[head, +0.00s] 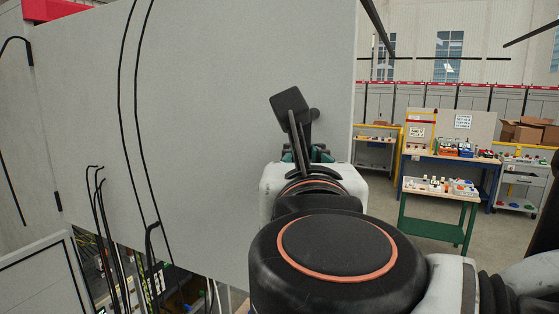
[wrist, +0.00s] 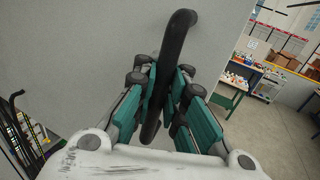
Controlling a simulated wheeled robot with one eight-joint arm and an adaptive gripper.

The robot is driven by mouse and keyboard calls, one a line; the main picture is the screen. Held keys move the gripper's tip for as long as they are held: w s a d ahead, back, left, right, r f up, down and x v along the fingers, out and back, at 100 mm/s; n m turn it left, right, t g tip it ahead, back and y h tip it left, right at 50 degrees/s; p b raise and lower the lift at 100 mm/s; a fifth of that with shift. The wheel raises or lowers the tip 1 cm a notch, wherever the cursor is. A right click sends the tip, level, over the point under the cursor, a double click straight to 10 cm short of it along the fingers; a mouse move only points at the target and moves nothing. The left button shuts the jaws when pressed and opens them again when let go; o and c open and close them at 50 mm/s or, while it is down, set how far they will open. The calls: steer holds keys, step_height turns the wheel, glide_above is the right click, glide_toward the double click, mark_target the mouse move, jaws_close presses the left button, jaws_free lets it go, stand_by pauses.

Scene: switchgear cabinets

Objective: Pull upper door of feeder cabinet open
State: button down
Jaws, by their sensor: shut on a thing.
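The upper door (head: 215,110) of the feeder cabinet is a large light grey panel that fills the left and middle of the head view. It stands swung out, with its free right edge near the middle of the view. Its black handle (wrist: 178,40) runs between my fingers in the wrist view. My gripper (wrist: 165,95) has teal finger pads on both sides of the handle and is shut on it. In the head view a black handle plate (head: 290,105) shows above my wrist; the fingers are mostly hidden behind my arm.
The open cabinet interior with wiring (head: 175,290) shows below the door at lower left. A lower door panel (head: 40,275) stands left of it. A green-legged table (head: 437,205) and workbenches stand at right. Grey floor lies between them and the door.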

steer(key=shift+f, duration=0.1)
steer(key=c, duration=1.9)
jaws_free()
steer(key=shift+d, duration=0.1)
steer(key=o, duration=0.3)
steer(key=shift+s+d, duration=0.1)
steer(key=shift+d, duration=0.05)
steer(key=s+a, duration=0.1)
steer(key=s, duration=1)
steer(key=shift+s+a, duration=0.3)
steer(key=shift+s, duration=0.05)
